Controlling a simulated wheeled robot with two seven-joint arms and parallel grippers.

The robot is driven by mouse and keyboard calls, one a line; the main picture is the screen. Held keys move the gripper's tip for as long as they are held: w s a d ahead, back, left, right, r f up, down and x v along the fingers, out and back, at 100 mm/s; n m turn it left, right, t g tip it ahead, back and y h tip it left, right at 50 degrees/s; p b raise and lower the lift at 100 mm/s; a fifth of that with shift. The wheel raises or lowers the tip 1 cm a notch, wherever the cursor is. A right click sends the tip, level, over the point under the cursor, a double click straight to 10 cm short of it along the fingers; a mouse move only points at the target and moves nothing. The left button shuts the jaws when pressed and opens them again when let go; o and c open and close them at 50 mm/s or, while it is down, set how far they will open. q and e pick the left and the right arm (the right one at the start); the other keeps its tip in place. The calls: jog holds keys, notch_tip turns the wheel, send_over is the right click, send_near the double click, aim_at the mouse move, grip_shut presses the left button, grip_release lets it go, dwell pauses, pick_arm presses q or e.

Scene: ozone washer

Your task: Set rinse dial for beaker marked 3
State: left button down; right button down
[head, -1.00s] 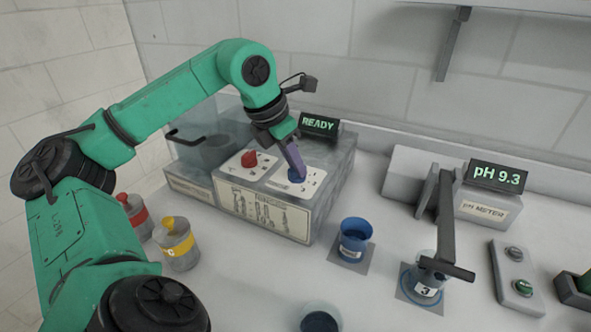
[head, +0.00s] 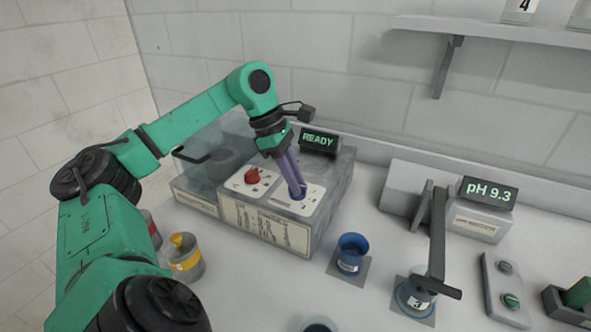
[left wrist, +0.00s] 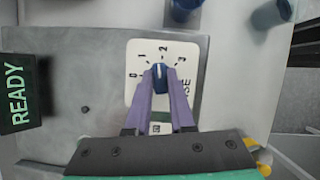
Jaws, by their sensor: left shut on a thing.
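The blue rinse dial (head: 297,191) sits on a white numbered plate (head: 312,200) on top of the grey washer (head: 332,192). My left gripper (head: 293,180) reaches down from above, its purple fingers shut on the dial. In the left wrist view the dial (left wrist: 160,78) stands between the fingertips, with marks 0, 1, 2 and 3 around it. Its far end points up between 1 and 2, closer to 2. The beaker marked 3 (head: 411,304) stands under the pH meter's arm at the right. My right gripper is not in view.
A red dial (head: 252,175) is left of the blue one. The READY display (head: 319,140) stands behind. A blue beaker (head: 351,250) is right of the washer, near the pH meter (head: 470,218).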

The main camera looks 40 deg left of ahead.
pick_arm(q)
jog(key=shift+w+a+r+m+g+p, duration=0.15)
jog(key=shift+m+g+p, duration=0.15)
jog(key=shift+m+p, duration=0.6)
jog(key=c, duration=0.8)
grip_release()
jog(key=p+v, duration=0.6)
jog(key=v, duration=0.8)
jog(key=shift+a+p, duration=0.25)
jog(key=shift+p, duration=0.05)
